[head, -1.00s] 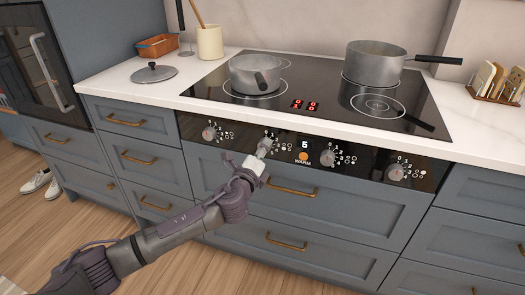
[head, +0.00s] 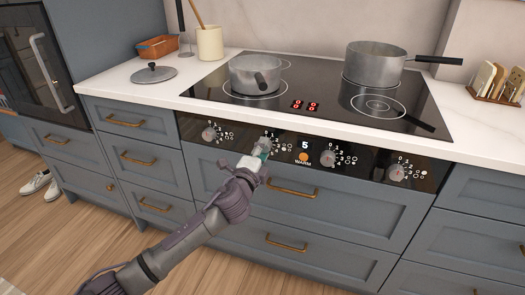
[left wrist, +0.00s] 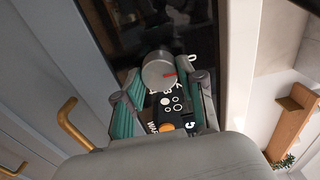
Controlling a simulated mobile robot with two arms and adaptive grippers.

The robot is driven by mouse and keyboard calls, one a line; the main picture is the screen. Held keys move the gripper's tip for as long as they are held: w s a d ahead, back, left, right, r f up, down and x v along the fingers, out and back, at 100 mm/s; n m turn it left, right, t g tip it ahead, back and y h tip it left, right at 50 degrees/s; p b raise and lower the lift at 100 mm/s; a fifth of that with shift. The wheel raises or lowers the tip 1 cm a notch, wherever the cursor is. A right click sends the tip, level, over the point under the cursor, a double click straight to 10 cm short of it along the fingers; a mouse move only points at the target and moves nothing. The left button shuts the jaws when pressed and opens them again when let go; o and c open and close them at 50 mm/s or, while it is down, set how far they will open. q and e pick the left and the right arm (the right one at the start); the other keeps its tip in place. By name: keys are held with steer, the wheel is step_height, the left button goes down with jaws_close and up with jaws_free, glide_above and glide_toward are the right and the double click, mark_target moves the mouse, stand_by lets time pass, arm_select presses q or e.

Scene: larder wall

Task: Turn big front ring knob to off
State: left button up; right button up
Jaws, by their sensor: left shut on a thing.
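The stove panel has a row of grey knobs under the hob. My left gripper (head: 262,152) is shut on the second knob from the left (head: 268,142), left of the "5" display. In the left wrist view this knob (left wrist: 158,70) shows a red mark on its face, pointing right, roughly toward the "0". The gripper's green-padded fingers (left wrist: 160,100) lie on both sides of it. A ring symbol with several small circles (left wrist: 172,103) is printed beside the knob. The far-left knob (head: 209,134), third knob (head: 328,158) and far-right knob (head: 397,173) are free.
The black hob (head: 320,88) carries a left pot (head: 255,74) and a back-right pot (head: 375,64); the front-right ring (head: 378,106) is bare. Red digits (head: 305,106) glow on it. A lid (head: 154,72) lies on the counter. Drawer handles (head: 292,192) stick out below the panel.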

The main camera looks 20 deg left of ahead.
arm_select(q)
steer(key=o, duration=1.1)
steer(key=shift+o, duration=0.2)
steer(key=s, duration=1.2)
steer(key=shift+a, duration=0.25)
